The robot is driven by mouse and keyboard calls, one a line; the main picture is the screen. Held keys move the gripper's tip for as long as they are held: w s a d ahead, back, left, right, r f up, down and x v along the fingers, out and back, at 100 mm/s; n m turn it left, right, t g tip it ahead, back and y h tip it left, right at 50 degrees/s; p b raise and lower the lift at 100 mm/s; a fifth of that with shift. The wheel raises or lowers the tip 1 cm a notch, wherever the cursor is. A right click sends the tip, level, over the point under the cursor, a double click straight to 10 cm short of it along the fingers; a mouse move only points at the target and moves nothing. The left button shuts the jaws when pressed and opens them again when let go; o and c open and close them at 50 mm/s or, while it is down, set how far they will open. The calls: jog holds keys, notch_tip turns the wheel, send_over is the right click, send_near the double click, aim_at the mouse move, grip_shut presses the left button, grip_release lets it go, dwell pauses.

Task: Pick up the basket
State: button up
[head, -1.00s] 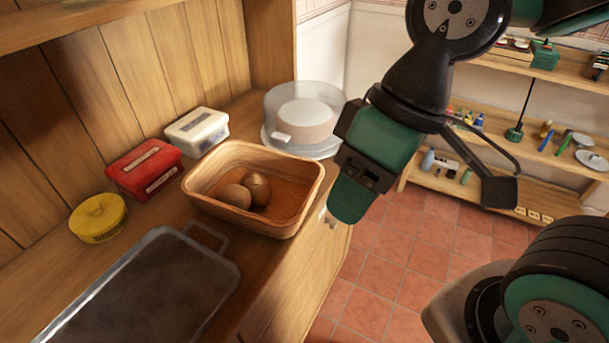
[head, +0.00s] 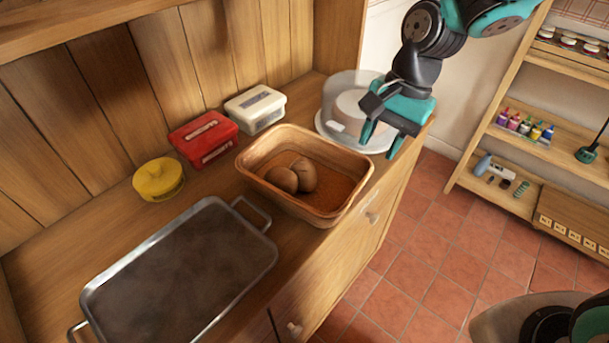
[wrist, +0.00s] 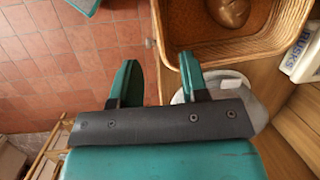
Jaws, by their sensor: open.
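The basket (head: 345,158) is a tan, rectangular woven-looking tub on the wooden counter. Two brown, rounded objects (head: 293,178) lie in it. My gripper (head: 379,140) is open and empty, to the right of the basket near its far right corner and over the counter's front edge. In the wrist view the basket's rim (wrist: 215,52) shows at the top right, with one brown object inside. There the two green fingers of my gripper (wrist: 158,82) are spread apart. One finger lies close to the rim in the picture; I cannot tell whether it touches.
A clear dome over a pale cake (head: 345,100) stands behind my gripper. A white box (head: 256,108), a red box (head: 204,138) and a yellow lidded pot (head: 158,179) line the back. A metal tray (head: 185,265) lies at the front left. Tiled floor (head: 440,250) is open at right.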

aim_at(358, 187)
jog(key=x, duration=1.1)
jog(key=p+x, duration=0.1)
jog(key=x, duration=0.1)
jog(key=shift+w+d+f, duration=0.15)
jog(key=shift+w+f, duration=0.15)
grip_shut()
